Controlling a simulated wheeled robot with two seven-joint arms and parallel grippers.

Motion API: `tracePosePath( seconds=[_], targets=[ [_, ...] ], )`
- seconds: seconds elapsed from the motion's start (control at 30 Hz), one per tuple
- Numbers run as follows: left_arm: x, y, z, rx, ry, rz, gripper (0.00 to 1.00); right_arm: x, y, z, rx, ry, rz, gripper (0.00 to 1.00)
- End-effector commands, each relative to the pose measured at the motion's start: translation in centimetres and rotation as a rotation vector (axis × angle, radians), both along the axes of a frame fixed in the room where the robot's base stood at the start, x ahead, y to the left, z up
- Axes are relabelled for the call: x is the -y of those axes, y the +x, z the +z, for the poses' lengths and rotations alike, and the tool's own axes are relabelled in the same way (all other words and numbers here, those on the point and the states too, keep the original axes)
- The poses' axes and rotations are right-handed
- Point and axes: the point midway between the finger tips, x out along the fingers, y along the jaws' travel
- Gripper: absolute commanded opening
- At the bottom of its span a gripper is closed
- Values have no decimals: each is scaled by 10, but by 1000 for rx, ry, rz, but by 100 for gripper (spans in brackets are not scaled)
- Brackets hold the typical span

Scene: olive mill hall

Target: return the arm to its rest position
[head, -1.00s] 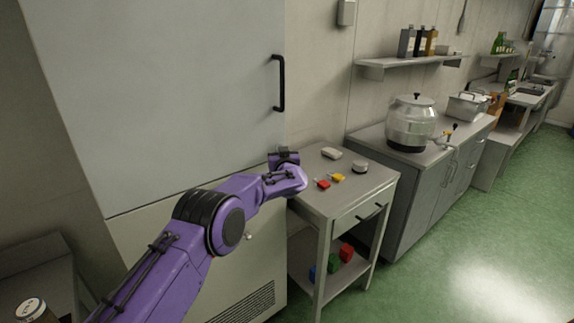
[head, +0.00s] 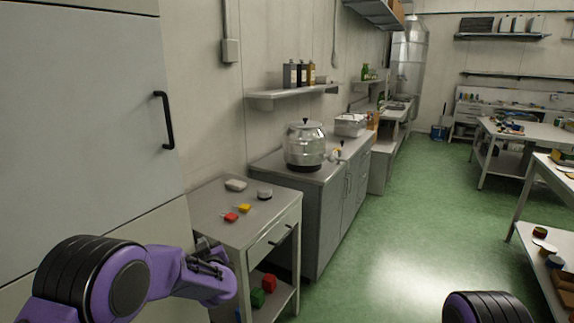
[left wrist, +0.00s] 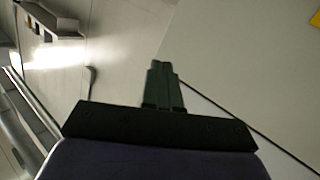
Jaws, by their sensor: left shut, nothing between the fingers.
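My purple left arm comes in from the lower left in the head view. Its gripper (head: 204,244) is small and partly hidden behind the wrist, in front of the left side of the small metal cabinet table (head: 206,205). In the left wrist view the two dark fingers (left wrist: 160,68) are together, shut with nothing between them. A part of my right arm shows at the bottom right of the head view; its gripper is out of view.
A tall grey cabinet (head: 80,110) with a black handle stands at the left, close to my left arm. The small table holds a red block (head: 231,217), a yellow block (head: 245,208) and pale items. Green floor (head: 400,240) is open at centre right.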

Motion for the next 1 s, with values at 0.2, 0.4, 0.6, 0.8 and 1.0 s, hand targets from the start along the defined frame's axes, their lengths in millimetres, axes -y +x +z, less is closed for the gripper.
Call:
tracePosePath(
  seconds=[0.2, 0.4, 0.6, 0.8, 1.0],
  targets=[
    [-19, -122, -155, -263, -127, -46, 0, 0, 0, -6, 0, 0, 0, 49],
    [-30, -277, -254, -566, -252, -45, 0, 0, 0, -11, 0, 0, 0, 49],
    [-35, -433, -295, -887, -321, -25, 0, 0, 0, -17, 0, 0, 0, 49],
    [-39, -500, -308, -1037, -333, 10, 0, 0, 0, -21, 0, 0, 0, 49],
    [-39, -503, -309, -1043, -334, 11, 0, 0, 0, -21, 0, 0, 0, 49]
  ],
)
